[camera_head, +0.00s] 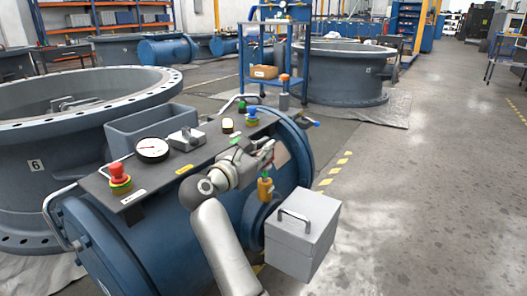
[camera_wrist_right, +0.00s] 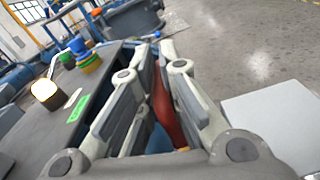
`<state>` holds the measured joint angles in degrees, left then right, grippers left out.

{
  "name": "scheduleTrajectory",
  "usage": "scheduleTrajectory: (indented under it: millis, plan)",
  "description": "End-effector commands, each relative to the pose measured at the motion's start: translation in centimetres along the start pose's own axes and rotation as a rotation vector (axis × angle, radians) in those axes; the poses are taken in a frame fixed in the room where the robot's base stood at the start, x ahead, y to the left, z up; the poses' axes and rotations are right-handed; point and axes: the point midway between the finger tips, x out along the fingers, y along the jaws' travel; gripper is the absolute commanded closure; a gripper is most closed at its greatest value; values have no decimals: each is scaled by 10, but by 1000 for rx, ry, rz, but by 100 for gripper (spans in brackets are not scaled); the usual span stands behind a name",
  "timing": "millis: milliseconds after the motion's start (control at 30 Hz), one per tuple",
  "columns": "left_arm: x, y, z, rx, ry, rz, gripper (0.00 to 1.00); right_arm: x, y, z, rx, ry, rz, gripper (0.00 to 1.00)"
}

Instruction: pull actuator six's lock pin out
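The actuator is a blue cylinder (camera_head: 165,250) with a dark top panel (camera_head: 190,155), beside a grey valve ring marked 6 (camera_head: 36,166). My right gripper (camera_head: 267,156) is over the panel's right end; it also shows in the right wrist view (camera_wrist_right: 155,48). Its fingertips are close together with a narrow gap. A red part (camera_wrist_right: 163,112) shows between and behind the fingers in the wrist view. I cannot tell whether it is the lock pin or whether the fingers grip it. A yellow fitting (camera_head: 265,189) is just below the gripper. My left gripper is out of view.
The panel carries a red mushroom button (camera_head: 119,176), a gauge (camera_head: 152,150) and a blue button (camera_head: 252,116). A grey box with a handle (camera_head: 302,240) juts out at the actuator's right, close under my right arm. The floor to the right is open.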

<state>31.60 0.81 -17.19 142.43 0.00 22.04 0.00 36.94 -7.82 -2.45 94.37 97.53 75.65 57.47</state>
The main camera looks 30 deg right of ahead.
Motion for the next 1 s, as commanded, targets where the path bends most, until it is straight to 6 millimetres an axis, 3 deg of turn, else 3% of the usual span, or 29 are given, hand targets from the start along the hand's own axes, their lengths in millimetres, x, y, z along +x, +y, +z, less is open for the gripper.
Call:
scheduleTrajectory:
  millis: [33, 67, 300, 500, 1000]
  plan:
    - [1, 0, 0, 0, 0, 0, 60, 1, 3, 17, 13, -21, 7, 74]
    - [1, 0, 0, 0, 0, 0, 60, 1, 4, 20, 15, -21, 7, 68]
    - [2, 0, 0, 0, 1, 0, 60, 0, 11, 66, 14, -19, 4, 68]
    - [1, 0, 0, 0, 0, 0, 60, 0, 17, 90, 6, -9, 2, 68]
    - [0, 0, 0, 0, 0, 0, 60, 0, 19, 96, 1, -2, 2, 68]
